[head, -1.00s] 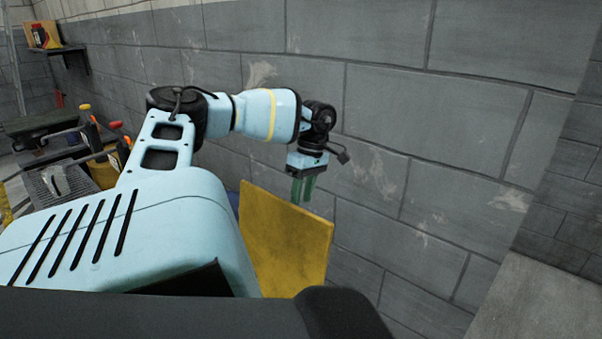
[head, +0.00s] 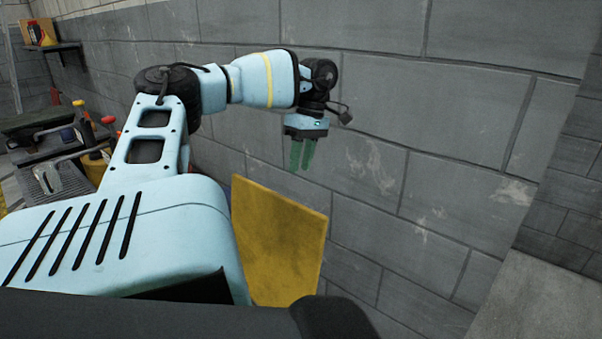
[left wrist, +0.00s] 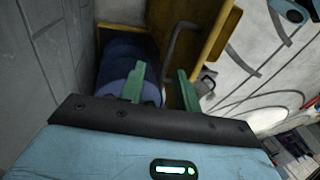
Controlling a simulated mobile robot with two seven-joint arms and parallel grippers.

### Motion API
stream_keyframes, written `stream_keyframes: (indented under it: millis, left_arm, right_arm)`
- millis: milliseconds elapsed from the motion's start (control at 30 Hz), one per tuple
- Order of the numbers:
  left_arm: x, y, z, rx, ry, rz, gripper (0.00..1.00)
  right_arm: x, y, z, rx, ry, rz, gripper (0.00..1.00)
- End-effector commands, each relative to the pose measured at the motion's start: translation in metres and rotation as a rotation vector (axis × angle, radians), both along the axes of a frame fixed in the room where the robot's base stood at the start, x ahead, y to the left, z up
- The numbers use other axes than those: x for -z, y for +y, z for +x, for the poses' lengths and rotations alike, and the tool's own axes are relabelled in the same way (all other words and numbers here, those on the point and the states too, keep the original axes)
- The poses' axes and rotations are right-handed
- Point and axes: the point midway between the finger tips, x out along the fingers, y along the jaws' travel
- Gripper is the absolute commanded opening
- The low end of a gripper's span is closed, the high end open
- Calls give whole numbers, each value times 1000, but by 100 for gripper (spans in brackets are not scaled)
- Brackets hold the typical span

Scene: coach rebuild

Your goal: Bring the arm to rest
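My left arm reaches in from the left in the head view, bent at the elbow and held out in front of the grey block wall (head: 460,110). My left gripper (head: 302,168) hangs at its end with the green fingers pointing down, above and beside a yellow panel (head: 280,245). In the left wrist view the two fingers of the left gripper (left wrist: 161,88) stand apart with nothing between them. My right gripper shows in neither view.
A workbench with tools (head: 60,160) is at the far left, with a small wall shelf (head: 50,47) above. In the left wrist view a dark blue cylinder (left wrist: 128,62) sits beside a yellow frame (left wrist: 220,30) beyond the fingers. The wall runs close behind the arm.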

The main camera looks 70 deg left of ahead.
Motion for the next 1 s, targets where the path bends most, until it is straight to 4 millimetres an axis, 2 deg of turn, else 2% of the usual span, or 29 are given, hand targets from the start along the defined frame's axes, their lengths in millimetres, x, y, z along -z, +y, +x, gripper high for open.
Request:
stream_keyframes:
  millis: [200, 767, 867, 967, 1000]
  left_arm:
    - [-10, 1, 1, -1, -4, 4, 32]
    - [-12, 1, 1, -1, -8, 6, 32]
    - [-22, 1, 1, 0, -20, 5, 32]
    - [-46, 1, -2, -1, -50, 6, 32]
    - [-60, 1, -4, 0, -68, 6, 32]
  right_arm:
    - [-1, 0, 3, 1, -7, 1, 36]
    - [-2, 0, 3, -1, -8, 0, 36]
    - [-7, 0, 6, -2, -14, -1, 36]
    - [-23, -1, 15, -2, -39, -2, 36]
    - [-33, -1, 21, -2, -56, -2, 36]
